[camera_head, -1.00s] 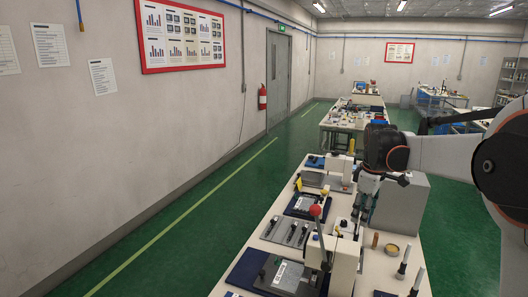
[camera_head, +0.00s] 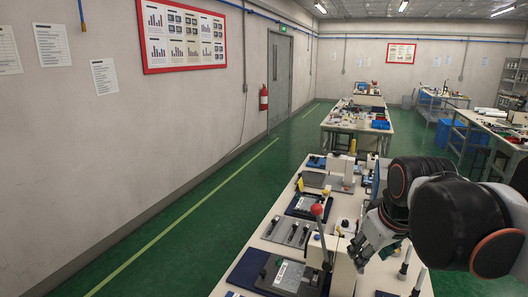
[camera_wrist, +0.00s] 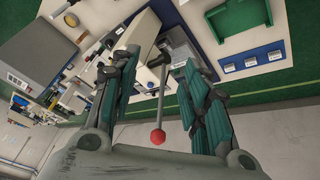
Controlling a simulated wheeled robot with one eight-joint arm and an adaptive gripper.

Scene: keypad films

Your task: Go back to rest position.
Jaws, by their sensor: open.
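My gripper (camera_head: 368,248) hangs above the right side of the near workbench in the head view, beside the white press. In the wrist view my gripper (camera_wrist: 160,95) is open, its two green-padded fingers spread apart with nothing held between them. A press lever with a red ball knob (camera_wrist: 158,137) shows between the fingers in the wrist view. In the head view the red knob (camera_head: 317,210) stands to the left of the gripper. I cannot tell how far the lever is from the fingers.
The near workbench (camera_head: 232,281) carries presses, dark blue mats and a black plate with a label. Upright tools (camera_head: 417,283) stand at its right edge. A green tray (camera_wrist: 238,20) shows in the wrist view. The green floor (camera_head: 190,228) left of the bench is clear.

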